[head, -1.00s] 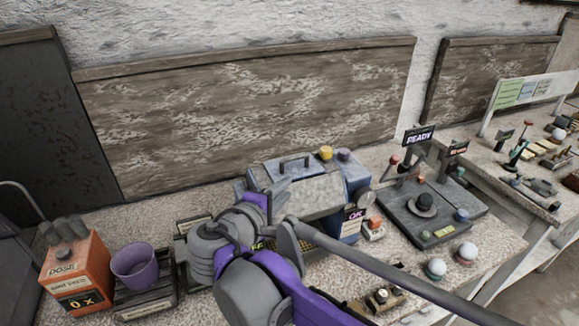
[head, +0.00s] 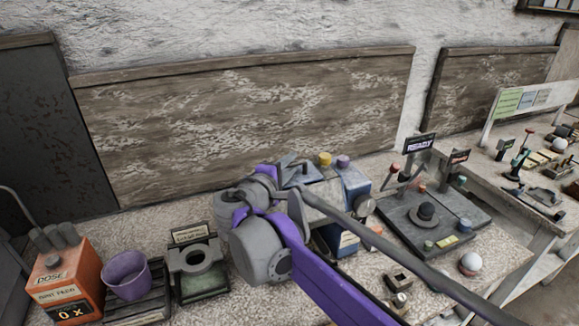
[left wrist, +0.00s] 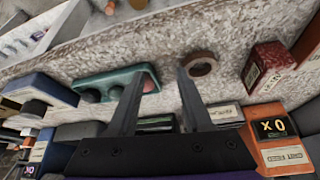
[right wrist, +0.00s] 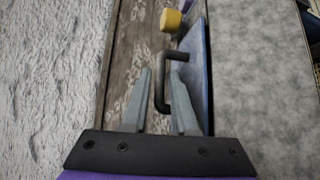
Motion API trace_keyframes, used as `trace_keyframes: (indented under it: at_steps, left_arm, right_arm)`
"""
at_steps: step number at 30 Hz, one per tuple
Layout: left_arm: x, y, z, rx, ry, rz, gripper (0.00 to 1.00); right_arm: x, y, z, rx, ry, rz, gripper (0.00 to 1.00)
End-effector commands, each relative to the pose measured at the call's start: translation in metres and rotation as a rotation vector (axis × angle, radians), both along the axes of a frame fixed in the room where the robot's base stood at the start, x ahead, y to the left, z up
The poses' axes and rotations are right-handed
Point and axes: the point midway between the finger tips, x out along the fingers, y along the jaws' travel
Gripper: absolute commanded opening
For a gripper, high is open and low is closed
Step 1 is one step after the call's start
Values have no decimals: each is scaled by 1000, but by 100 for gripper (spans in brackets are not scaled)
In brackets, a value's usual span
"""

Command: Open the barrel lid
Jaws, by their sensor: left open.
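The barrel is a blue-grey machine body (head: 355,185), partly hidden in the head view by my right arm. Its blue lid (right wrist: 196,70) with a dark bar handle (right wrist: 161,82) shows edge-on in the right wrist view. My right gripper (right wrist: 161,78) is at the handle. Its fingers are apart, with the bar between them and a gap showing on the left side. In the head view its fingertips are mostly hidden behind the arm. My left gripper (left wrist: 160,78) is open and empty over the bench, away from the lid.
An orange box (head: 65,285), a purple cup (head: 126,272) and a grey stand with a round opening (head: 197,262) line the left of the bench. A wooden board (head: 240,120) is behind.

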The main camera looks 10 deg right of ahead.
Motion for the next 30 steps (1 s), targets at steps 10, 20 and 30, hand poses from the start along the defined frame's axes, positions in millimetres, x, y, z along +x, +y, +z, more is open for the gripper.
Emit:
trace_keyframes:
  at_steps: [10,20,30]
  left_arm:
    - [0,0,0,0,0,0,50]
    - [0,0,0,0,0,0,50]
    - [0,0,0,0,0,0,50]
  right_arm:
    - [0,0,0,0,0,0,3]
    - [0,0,0,0,0,0,0]
    - [0,0,0,0,0,0,0]
